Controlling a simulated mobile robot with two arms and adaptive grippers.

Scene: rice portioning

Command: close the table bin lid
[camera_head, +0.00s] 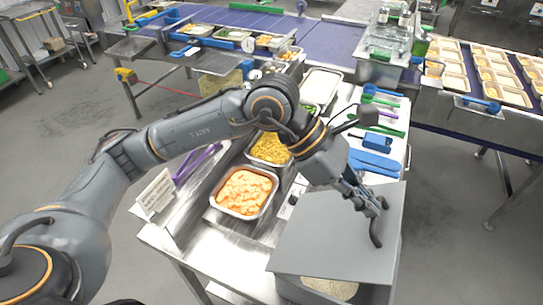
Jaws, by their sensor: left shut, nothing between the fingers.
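The table bin's grey flat lid (325,238) lies over the bin at the front right of the steel table. Below the lid's front edge, part of the bin (290,290) and pale grains (330,289) inside it show, so a gap is open at the front. My left gripper (378,208) reaches down from the left over the lid's right part. Its fingers are shut and empty, close to a dark curved handle (376,236) on the lid. I cannot tell whether they touch the handle or lid. My right gripper is out of view.
Left of the bin are a pan of orange food (244,191) and a pan of yellow food (271,148). Blue utensils (374,162) lie behind the lid. A white sign (155,192) stands at the left edge. A conveyor (240,20) runs behind.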

